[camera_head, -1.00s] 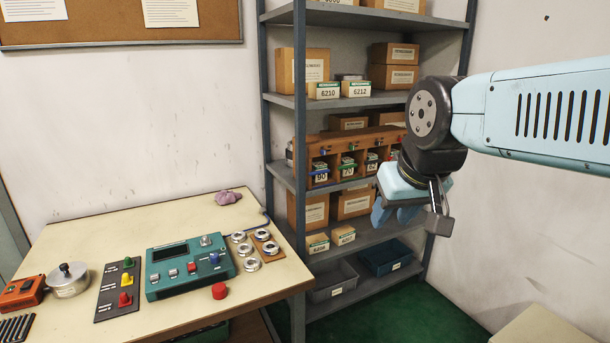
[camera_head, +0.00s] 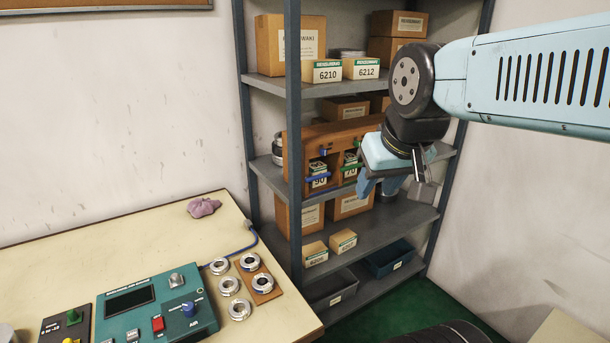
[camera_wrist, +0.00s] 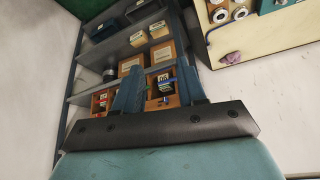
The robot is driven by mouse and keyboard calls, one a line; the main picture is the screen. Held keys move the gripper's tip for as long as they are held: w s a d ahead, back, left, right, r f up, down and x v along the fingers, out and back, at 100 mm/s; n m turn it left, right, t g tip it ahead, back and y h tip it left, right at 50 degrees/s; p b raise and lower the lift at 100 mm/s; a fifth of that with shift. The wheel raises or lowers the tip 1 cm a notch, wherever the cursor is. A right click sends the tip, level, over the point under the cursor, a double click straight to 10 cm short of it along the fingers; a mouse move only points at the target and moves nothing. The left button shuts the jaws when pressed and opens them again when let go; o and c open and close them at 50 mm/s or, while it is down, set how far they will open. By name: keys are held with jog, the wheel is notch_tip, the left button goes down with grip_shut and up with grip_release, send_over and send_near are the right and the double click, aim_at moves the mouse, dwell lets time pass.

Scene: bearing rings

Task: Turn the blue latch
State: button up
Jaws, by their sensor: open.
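I cannot tell which of these parts forms the latch. The bar also shows between my fingers in the wrist view (camera_wrist: 168,86), where the scene is upside down. My gripper (camera_head: 377,187) is open and empty, to the right of the blue parts, and covers the rack's right side. Its two fingers show in the wrist view (camera_wrist: 160,70).
A grey shelf post (camera_head: 293,110) rises just left of the bay. A green bar (camera_head: 351,167) crosses the neighbouring bay. Cardboard boxes (camera_head: 290,45) stand on the shelf above. A table (camera_head: 130,230) with a teal control box (camera_head: 150,305) and metal rings is at the lower left.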

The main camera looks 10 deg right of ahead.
jog(key=shift+w+d, duration=0.1)
jog(key=shift+w, duration=0.2)
jog(key=w+a+f+g+y, duration=0.4)
jog(key=f+y, duration=0.1)
jog(key=f, duration=0.2)
jog(key=m+t+y, duration=0.7)
jog(key=m+t, duration=0.3)
jog(key=t, duration=0.2)
send_near(314, 180)
jog(key=x, duration=0.8)
jog(key=shift+w+a, duration=0.15)
